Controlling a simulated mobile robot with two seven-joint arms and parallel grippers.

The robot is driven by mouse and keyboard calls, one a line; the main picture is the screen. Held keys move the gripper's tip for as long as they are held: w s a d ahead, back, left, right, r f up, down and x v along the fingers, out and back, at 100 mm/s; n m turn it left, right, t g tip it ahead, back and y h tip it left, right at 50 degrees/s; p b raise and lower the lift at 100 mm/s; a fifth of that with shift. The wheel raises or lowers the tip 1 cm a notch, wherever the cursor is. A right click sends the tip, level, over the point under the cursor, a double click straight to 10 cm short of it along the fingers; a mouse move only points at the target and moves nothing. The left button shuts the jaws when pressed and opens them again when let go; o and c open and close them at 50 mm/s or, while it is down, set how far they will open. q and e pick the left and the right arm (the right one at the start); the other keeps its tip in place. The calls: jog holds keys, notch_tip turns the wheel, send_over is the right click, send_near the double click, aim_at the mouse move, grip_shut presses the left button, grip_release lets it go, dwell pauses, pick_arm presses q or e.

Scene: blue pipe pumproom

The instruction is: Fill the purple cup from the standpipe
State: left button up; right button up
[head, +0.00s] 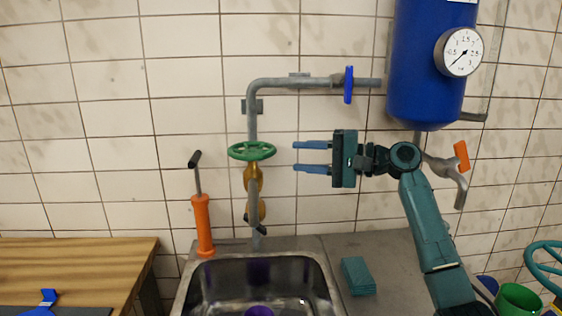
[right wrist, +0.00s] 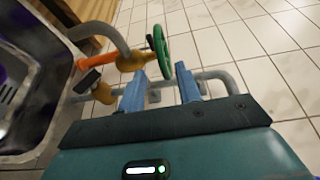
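The purple cup (head: 258,311) is in the sink at the bottom edge, mostly cut off by the frame. The standpipe (head: 252,122) rises behind the sink, with a green handwheel (head: 252,151) above brass-coloured valve bodies (head: 253,180). My right gripper (head: 294,157) is open and empty, to the right of the green handwheel, with its fingers pointing at it across a small gap. In the right wrist view the green handwheel (right wrist: 160,52) lies beyond the open fingers (right wrist: 162,84). My left gripper is not in view.
A steel sink (head: 322,285) is set in the counter. An orange hand pump (head: 202,226) stands behind it at left. A green sponge (head: 358,276) lies on the right. A blue tank (head: 430,65) with a gauge and an orange-handled tap (head: 461,156) is at right. A wooden bench (head: 80,262) is at left.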

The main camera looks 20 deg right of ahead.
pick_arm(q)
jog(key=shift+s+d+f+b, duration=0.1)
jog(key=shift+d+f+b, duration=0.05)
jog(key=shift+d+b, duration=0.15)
pick_arm(e)
jog(key=v, duration=0.4)
jog(key=shift+s+d, duration=0.15)
jog(key=shift+d, duration=0.15)
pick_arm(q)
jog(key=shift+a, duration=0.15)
pick_arm(e)
jog(key=shift+c, duration=0.2)
dwell(0.3)
